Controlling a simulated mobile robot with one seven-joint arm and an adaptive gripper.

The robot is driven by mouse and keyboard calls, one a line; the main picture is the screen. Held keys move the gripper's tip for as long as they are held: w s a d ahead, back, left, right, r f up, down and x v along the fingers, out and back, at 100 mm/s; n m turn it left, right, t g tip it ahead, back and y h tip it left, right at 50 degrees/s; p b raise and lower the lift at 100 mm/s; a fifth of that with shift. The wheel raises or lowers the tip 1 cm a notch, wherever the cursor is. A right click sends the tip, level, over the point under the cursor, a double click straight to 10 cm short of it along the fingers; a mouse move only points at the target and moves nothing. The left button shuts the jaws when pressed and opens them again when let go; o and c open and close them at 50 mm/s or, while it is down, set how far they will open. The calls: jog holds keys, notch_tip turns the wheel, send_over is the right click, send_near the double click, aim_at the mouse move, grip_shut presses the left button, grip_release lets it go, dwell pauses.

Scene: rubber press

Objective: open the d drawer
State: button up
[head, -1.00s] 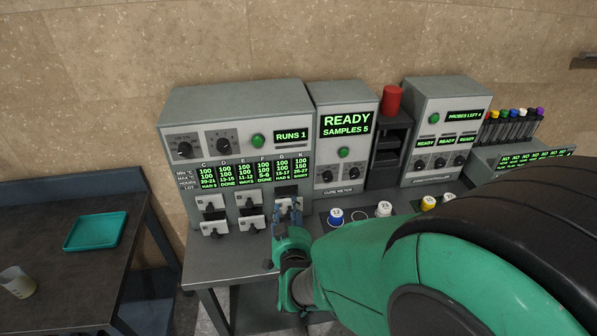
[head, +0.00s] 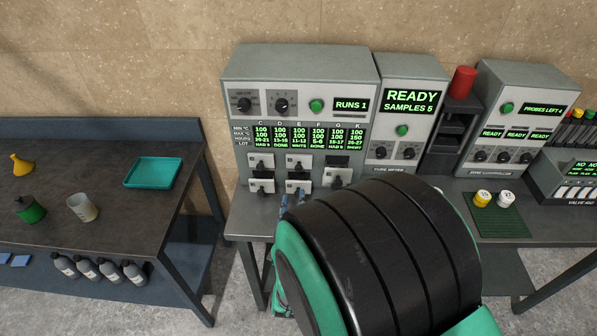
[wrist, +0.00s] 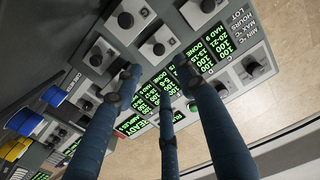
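The grey press cabinet (head: 300,75) has a green display headed with letters including C, D, E, F and G. Below it are small white drawer fronts with black knobs in two rows, such as an upper-left front (head: 261,162), an upper-middle front (head: 299,162) and a lower-middle front (head: 299,187). My gripper (head: 291,201) is just below and in front of the lower fronts, partly hidden by my arm. In the wrist view its blue fingers (wrist: 160,80) are spread and empty, with knobs (wrist: 158,48) beyond them.
The cure meter (head: 408,100) stands right of the press, beside a dark rack with a red cylinder (head: 463,82). Capped pots (head: 482,199) sit on a green mat at right. A separate dark table with a teal tray (head: 152,172) stands at left, with a gap between.

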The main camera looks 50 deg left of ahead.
aim_at(298, 169)
jog(key=b+x, duration=0.1)
jog(key=x, duration=1.2)
jog(key=shift+w+a, duration=0.2)
jog(key=shift+w, duration=0.05)
grip_shut()
